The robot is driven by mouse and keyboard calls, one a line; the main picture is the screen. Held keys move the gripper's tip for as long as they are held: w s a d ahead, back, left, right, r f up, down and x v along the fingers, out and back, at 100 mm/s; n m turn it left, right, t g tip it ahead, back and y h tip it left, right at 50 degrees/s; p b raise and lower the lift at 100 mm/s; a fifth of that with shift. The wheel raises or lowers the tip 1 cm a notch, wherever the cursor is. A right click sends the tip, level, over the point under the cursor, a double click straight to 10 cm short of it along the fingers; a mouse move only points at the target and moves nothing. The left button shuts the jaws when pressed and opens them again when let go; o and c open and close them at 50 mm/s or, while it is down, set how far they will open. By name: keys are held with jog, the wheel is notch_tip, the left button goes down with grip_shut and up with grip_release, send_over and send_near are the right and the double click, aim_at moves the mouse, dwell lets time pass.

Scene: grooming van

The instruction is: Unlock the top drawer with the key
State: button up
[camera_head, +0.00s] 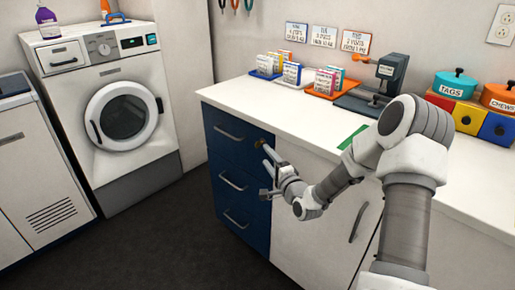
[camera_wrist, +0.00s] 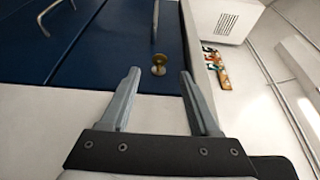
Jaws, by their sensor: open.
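The top drawer (camera_head: 238,145) is the uppermost blue front of the counter cabinet and looks closed, with a bar handle (camera_head: 229,134). A small brass piece with a round end, which looks like the key (camera_wrist: 158,67), shows against the blue front in the wrist view. I cannot tell how far it is in the lock or how it is turned. My gripper (camera_head: 268,160) is in front of the drawer's right side. In the wrist view my gripper (camera_wrist: 159,75) is open and empty, with the brass piece centred just beyond and between its fingertips, apart from both.
Two more blue drawers (camera_head: 240,183) sit below, with white cabinet doors (camera_head: 318,225) to their right. The white countertop (camera_head: 285,110) holds card trays, a dark press-like tool (camera_head: 385,75) and round tins. A washer (camera_head: 115,105) stands left. The floor (camera_head: 165,235) before the drawers is clear.

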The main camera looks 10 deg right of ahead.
aim_at(258, 145)
jog(key=b+x, duration=0.1)
jog(key=x, duration=0.7)
jog(key=shift+w+a, duration=0.1)
jog(key=shift+w, duration=0.2)
grip_shut()
